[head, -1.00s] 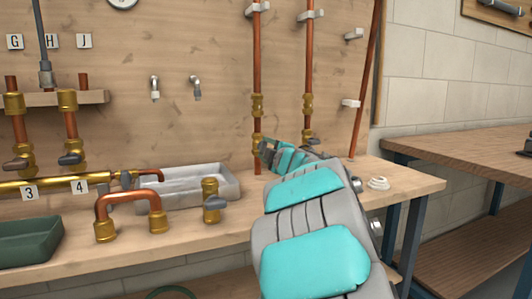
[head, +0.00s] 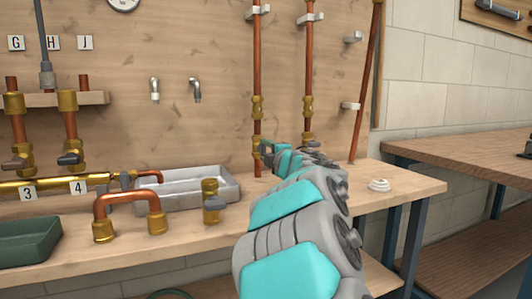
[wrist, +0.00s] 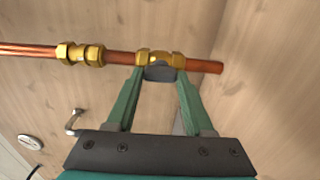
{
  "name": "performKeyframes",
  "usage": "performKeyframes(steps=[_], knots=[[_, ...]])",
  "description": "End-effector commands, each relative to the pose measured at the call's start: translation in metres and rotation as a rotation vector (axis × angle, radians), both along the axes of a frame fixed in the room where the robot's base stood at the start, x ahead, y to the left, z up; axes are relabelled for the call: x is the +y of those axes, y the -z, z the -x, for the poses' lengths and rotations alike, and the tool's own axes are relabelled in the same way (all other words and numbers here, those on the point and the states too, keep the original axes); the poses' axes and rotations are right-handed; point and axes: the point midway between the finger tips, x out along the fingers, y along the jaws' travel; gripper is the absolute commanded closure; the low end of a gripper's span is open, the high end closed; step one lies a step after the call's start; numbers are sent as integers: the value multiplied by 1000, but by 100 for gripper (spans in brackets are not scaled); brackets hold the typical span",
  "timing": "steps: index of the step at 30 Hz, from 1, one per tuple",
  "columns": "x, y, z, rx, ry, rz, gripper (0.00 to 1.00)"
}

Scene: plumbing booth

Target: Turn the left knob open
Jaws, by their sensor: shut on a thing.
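The left knob (wrist: 160,72) is a dark grey handle on a brass valve (wrist: 174,59) near the end of a copper pipe, in the wrist view. My gripper (wrist: 159,78) has one green finger on each side of the knob and is shut on it. In the head view my gripper (head: 268,152) is at the lower end of the left vertical copper pipe (head: 257,60). It hides the knob there. The right vertical pipe (head: 309,60) stands beside it with its own brass valve (head: 308,138).
Below is a wooden bench with a grey metal tray (head: 185,200), a loose brass valve (head: 210,190), a copper U-pipe (head: 128,195) and a green bin (head: 28,240). A white coil (head: 379,185) lies at right. The wooden back panel stands close behind the pipes.

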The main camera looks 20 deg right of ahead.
Motion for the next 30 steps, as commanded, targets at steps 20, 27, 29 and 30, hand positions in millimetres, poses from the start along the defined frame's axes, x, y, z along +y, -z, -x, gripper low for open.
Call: performKeyframes(steps=[20, 27, 29, 30], knots=[[0, 0, 1, 1, 0, 0, 18], [-1, 0, 15, 2, 3, 1, 18], [-2, 0, 22, 1, 4, 1, 18], [-1, 0, 27, 0, 3, 2, 18]])
